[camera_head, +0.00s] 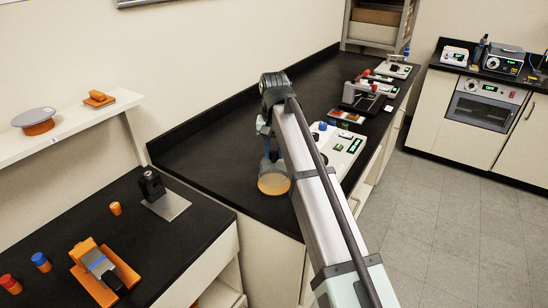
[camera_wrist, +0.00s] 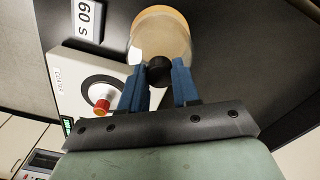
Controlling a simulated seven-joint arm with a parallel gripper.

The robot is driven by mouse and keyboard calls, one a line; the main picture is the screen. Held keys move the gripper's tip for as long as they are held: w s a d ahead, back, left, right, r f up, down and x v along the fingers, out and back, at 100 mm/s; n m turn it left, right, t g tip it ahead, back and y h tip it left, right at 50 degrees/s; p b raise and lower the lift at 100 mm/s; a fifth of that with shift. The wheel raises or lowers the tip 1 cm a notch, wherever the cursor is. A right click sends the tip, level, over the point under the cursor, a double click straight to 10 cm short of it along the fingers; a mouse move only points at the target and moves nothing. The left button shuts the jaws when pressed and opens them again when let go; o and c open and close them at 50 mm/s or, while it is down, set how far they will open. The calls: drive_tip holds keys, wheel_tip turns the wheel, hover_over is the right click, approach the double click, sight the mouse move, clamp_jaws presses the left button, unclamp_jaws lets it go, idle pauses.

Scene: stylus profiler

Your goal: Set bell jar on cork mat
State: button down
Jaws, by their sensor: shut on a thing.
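The bell jar (camera_wrist: 162,42) is a clear, faintly tinted dome with a round black knob on top. My gripper (camera_wrist: 159,73) has its blue fingers shut on that knob, one on each side. The tan round cork mat (camera_wrist: 163,13) shows past and through the jar, its rim standing out at the top of the wrist view. In the head view my gripper (camera_head: 270,152) points down over the mat (camera_head: 273,191) on the black bench, and the jar is over it, partly hidden by my arm. I cannot tell whether the jar touches the mat.
A white coater unit (camera_wrist: 68,83) with a dial and red knob stands close beside the jar. A "60 s" card (camera_wrist: 87,20) lies near. In the head view, a black stand on a metal plate (camera_head: 167,206) is at left. The bench behind the mat (camera_head: 215,150) is clear.

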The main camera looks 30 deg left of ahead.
drive_tip(key=shift+f, duration=1.3)
drive_tip(key=shift+f, duration=0.1)
drive_tip(key=c, duration=0.8)
unclamp_jaws()
wheel_tip(320, 180, up, 12)
drive_tip(key=shift+r, duration=0.15)
